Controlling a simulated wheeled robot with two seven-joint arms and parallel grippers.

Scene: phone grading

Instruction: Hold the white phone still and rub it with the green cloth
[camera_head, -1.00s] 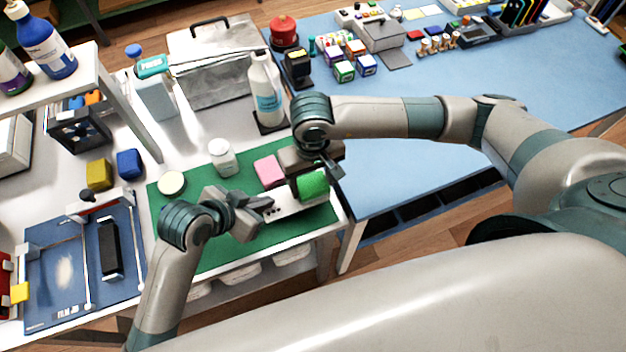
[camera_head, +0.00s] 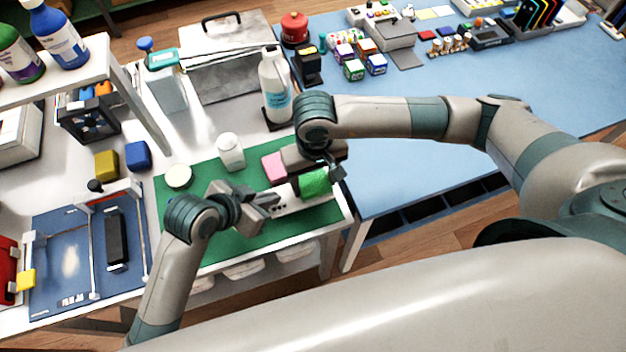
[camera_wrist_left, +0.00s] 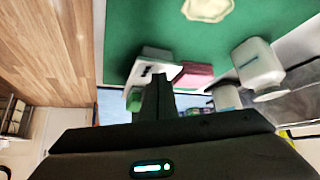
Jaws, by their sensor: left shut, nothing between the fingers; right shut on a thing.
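The white phone (camera_head: 287,204) lies on the green mat (camera_head: 235,240) near its front right edge. It also shows in the left wrist view (camera_wrist_left: 148,68), partly hidden behind my finger. My left gripper (camera_head: 274,208) is shut and empty, its tips at the phone's left end; I cannot tell whether they press on it. My right gripper (camera_head: 328,172) is shut on the green cloth (camera_head: 315,183), which is over the phone's right end. The cloth hides that end, and any contact under it is unclear.
A pink block (camera_head: 273,168) sits just behind the phone. A white jar (camera_head: 230,152) and a pale round disc (camera_head: 178,176) stand on the mat's back part. The mat's front left is clear.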

